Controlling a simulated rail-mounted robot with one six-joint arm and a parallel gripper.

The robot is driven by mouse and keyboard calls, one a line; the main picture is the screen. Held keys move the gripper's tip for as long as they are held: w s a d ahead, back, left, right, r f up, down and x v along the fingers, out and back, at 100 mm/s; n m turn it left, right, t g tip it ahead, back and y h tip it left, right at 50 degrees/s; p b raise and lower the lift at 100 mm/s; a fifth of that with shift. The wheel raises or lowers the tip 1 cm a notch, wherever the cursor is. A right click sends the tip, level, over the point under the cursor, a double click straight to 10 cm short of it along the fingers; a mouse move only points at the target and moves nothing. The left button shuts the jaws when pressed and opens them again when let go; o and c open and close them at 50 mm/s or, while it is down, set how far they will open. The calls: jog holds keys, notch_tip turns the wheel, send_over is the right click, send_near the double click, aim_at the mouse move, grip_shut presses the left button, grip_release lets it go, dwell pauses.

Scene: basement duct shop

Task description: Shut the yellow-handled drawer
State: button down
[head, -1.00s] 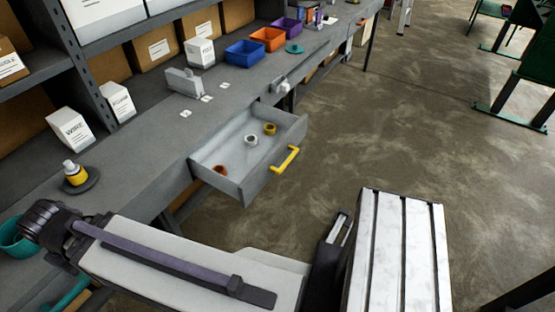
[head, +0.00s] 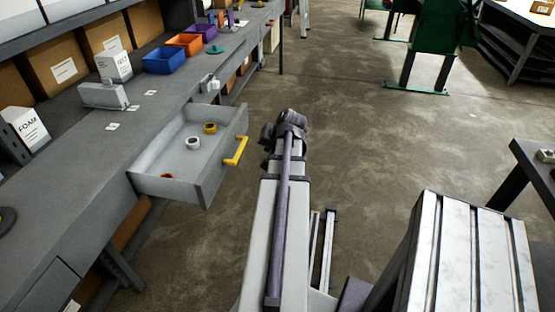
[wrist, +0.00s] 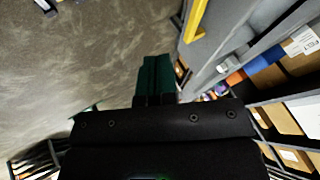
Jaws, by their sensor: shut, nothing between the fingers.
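The grey drawer (head: 213,183) stands pulled out from under the long workbench, with its yellow handle (head: 236,152) on the front. Inside lie a white ring (head: 193,143), a yellow ring (head: 209,128) and an orange ring (head: 166,176). My arm's end is to the right of the drawer front in the head view, apart from the handle; the fingers are hidden there. In the wrist view my gripper (wrist: 156,64) has its dark green fingers together and empty. The yellow handle (wrist: 196,18) shows there at the upper right, beyond the fingers, not touching them.
The grey workbench (head: 75,185) runs along the left, with a blue bin (head: 165,61), an orange bin (head: 185,42) and cartons. Open concrete floor (head: 350,130) lies right of the drawer. A dark table (head: 530,165) stands at the right; a green stand (head: 440,50) is farther back.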

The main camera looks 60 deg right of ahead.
jog(key=w+d+f+b, duration=0.1)
jog(key=w+f+b, duration=0.7)
jog(key=w, duration=0.2)
jog(key=shift+d, duration=0.25)
jog(key=shift+w, duration=0.25)
